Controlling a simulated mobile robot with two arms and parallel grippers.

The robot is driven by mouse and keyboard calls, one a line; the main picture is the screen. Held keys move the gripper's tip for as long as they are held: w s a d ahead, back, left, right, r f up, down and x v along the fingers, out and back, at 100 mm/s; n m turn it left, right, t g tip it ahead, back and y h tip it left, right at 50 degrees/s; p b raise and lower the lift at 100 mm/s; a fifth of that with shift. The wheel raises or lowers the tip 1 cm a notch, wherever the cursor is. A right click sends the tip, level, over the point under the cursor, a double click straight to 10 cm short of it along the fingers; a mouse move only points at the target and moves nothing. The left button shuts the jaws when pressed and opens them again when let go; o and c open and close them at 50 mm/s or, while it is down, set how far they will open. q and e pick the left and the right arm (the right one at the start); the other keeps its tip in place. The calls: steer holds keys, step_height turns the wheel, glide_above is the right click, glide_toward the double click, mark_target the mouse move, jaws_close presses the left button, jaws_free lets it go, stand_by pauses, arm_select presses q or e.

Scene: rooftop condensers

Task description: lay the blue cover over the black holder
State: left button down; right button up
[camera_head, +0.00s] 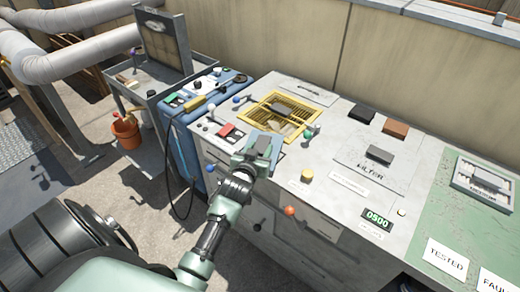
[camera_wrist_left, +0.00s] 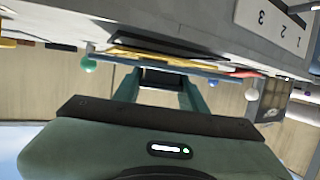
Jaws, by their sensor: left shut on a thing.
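My left gripper (camera_head: 262,150) is shut at the near edge of the grey worktop, just in front of the yellow frame. It holds the blue cover (camera_head: 278,151), a flat light-blue sheet mostly hidden behind the fingers. In the left wrist view the cover shows as a thin blue edge (camera_wrist_left: 205,73) across the fingertips (camera_wrist_left: 160,80). A dark block (camera_head: 283,108) sits in the yellow frame, and a black block (camera_head: 361,114) lies farther right; I cannot tell which is the black holder. My right gripper is not in view.
The yellow frame (camera_head: 265,119) has a grille inside. A red block (camera_head: 227,131), a brown block (camera_head: 395,128) and a grey block (camera_head: 379,154) lie on the worktop (camera_head: 330,135). A green mat (camera_head: 445,215) is at right.

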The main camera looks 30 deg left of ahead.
arm_select(q)
steer(key=shift+f, duration=0.25)
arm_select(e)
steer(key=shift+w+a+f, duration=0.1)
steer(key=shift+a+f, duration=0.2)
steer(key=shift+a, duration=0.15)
arm_select(q)
steer(key=shift+f+b, duration=0.3)
steer(key=shift+f, duration=0.1)
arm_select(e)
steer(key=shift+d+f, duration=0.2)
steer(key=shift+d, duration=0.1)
arm_select(q)
steer(key=c, duration=0.7)
jaws_free()
